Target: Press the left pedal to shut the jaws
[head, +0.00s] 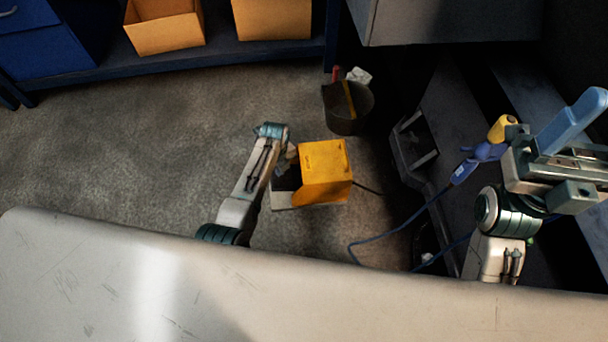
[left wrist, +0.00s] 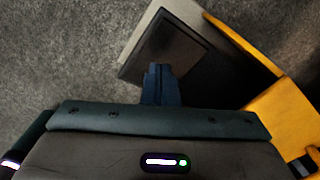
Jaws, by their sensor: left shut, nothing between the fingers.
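The foot pedal unit stands on the floor, with a yellow guard (head: 325,165) over its right part. The dark left pedal (head: 287,180) lies beside the guard. In the left wrist view the black pedal plate (left wrist: 180,50) sits in a pale-edged base next to the yellow guard wall (left wrist: 240,45). My left gripper (head: 288,157) reaches down over it, and its shut, empty fingers (left wrist: 160,70) overlap the pedal's near edge. I cannot tell whether they touch it. My right gripper (head: 555,165) is at the right; its fingers are not clear.
A dark bucket (head: 348,108) with a rag stands behind the pedal. A blue cable (head: 400,232) runs to a blue and yellow tool (head: 485,150) near my right arm. Machine parts fill the right side. A shelf with cardboard boxes (head: 165,30) is behind; floor at left is clear.

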